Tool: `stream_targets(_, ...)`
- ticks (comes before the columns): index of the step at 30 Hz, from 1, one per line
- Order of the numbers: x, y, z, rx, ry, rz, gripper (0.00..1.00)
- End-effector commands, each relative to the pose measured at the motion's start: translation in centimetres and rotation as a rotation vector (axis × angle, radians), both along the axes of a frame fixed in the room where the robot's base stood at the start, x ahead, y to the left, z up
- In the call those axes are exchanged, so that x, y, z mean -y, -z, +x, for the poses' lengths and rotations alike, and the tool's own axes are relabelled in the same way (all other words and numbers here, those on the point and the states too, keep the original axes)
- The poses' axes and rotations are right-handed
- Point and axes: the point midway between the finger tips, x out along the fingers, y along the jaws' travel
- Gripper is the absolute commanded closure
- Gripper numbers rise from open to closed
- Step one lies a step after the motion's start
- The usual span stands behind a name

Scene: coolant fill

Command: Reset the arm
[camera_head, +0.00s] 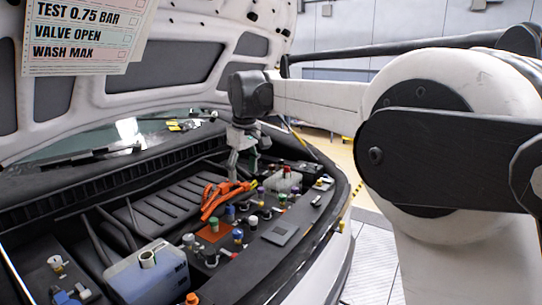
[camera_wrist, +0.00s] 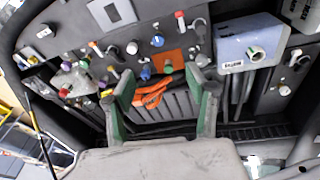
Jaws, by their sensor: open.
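My gripper (camera_head: 242,160) hangs down over the open engine bay of a car, under the raised hood. In the wrist view my gripper (camera_wrist: 168,80) has its two fingers spread apart, with nothing between them that I can see held. Orange cables (camera_head: 218,197) lie below and near the fingertips in the head view. In the wrist view the orange cables (camera_wrist: 152,92) show in the gap between the fingers; whether they touch is not clear.
A pale tank (camera_head: 148,275) with an open neck sits at the front left. Several coloured caps (camera_head: 238,234) stand along the bay's right side. The raised hood (camera_head: 190,50) and a hanging checklist card (camera_head: 85,35) are overhead. Floor (camera_head: 375,265) shows beyond the car.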

Motion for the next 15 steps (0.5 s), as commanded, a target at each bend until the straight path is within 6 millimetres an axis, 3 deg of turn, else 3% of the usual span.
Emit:
stream_targets(6,5.9,-2.0,-4.3,0.049,0.117,0.034,0.49)
stream_targets(15,12.9,-2.8,-11.3,0.118,0.274,0.082,0.49)
